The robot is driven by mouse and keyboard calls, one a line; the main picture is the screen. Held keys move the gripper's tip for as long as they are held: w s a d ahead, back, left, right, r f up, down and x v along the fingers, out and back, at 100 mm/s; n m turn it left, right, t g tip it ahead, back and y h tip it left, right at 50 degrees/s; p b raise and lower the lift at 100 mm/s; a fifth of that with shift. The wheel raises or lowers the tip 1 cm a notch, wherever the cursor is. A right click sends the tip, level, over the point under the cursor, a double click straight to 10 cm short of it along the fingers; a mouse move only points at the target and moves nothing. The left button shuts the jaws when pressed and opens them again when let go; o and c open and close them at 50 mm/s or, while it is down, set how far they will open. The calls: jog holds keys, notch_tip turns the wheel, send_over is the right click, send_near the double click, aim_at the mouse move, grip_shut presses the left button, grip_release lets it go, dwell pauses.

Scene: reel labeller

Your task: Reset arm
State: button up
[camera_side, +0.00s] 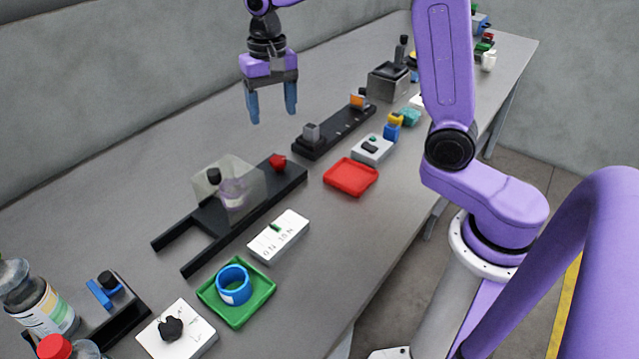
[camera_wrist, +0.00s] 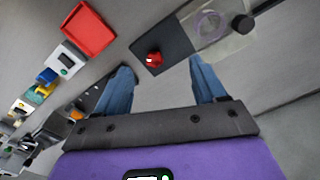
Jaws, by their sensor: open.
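My gripper (camera_side: 272,104) hangs above the grey table with its two blue fingers pointing down, apart and with nothing between them. In the wrist view my gripper (camera_wrist: 162,85) shows both blue fingers spread, with bare table between them. Below and to its left in the side view is a black fixture (camera_side: 216,217) with a clear cover (camera_side: 212,180) and a red knob (camera_side: 278,162). The red knob also shows in the wrist view (camera_wrist: 154,60), beyond the fingertips. My gripper touches nothing.
A red tray (camera_side: 350,177) lies empty on the table (camera_side: 130,190). A green tray (camera_side: 240,306) holds a blue ring (camera_side: 233,284). A white box (camera_side: 278,236) stands near the front edge. A black rail (camera_side: 335,131) and a grey box (camera_side: 388,83) stand farther back. Bottles (camera_side: 40,300) stand at lower left.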

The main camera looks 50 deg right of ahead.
jog(key=s+f+n, duration=0.1)
jog(key=s+n, duration=0.7)
jog(key=s, duration=0.7)
jog(key=s+f+n, duration=0.2)
jog(key=s+n, duration=0.7)
jog(key=s, duration=0.5)
jog(key=shift+s+d+f+n, duration=0.25)
jog(key=shift+s+d+n, duration=0.05)
jog(key=shift+s+d, duration=0.05)
